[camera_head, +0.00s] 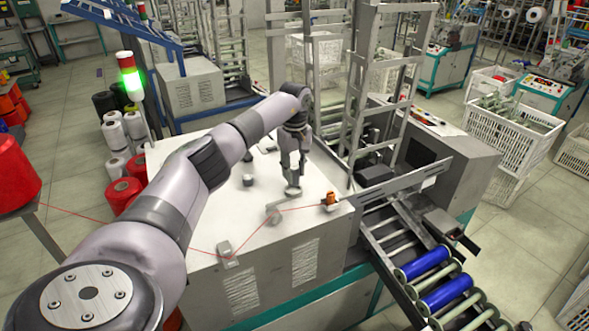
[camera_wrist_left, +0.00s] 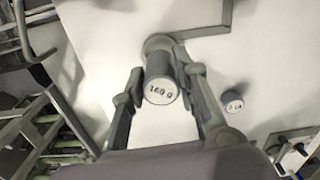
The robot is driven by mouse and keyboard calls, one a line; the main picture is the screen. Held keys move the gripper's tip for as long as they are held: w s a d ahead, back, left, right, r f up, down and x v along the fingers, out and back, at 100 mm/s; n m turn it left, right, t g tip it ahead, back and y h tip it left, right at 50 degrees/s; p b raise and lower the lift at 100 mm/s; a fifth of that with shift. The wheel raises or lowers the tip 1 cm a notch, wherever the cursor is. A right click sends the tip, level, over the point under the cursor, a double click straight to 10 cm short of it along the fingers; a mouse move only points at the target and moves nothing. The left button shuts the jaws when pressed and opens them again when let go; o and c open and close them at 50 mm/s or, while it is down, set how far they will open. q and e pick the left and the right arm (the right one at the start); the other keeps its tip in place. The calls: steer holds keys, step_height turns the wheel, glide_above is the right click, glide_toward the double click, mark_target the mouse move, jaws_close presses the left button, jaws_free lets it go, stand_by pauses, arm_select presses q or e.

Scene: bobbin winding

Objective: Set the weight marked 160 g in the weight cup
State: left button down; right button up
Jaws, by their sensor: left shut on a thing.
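My left gripper (camera_head: 291,170) is over the white machine top, fingers pointing down. In the left wrist view the gripper (camera_wrist_left: 160,88) is shut on a grey cylindrical weight (camera_wrist_left: 162,90) whose pale end face reads 160 g. A round grey cup-like piece (camera_wrist_left: 157,41) on a bent arm shows just beyond the weight, partly hidden by it. It looks like the weight cup (camera_head: 293,191), below the fingers in the head view. I cannot tell whether the weight touches it. My right gripper is not in view.
Another small weight (camera_wrist_left: 232,101) stands apart on the white machine top (camera_head: 222,205); its mark is too small to read. A red thread runs from a red cone (camera_head: 14,175) past a small guide block (camera_head: 226,249) to an orange piece (camera_head: 330,199). A metal frame (camera_head: 385,90) stands behind right.

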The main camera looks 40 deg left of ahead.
arm_select(q)
steer(key=shift+f+b, duration=0.3)
steer(key=shift+f, duration=0.25)
steer(key=shift+f+b, duration=0.55)
steer(key=shift+f, duration=0.35)
steer(key=c, duration=1.2)
jaws_free()
step_height(320, 180, up, 12)
steer(key=shift+f, duration=0.1)
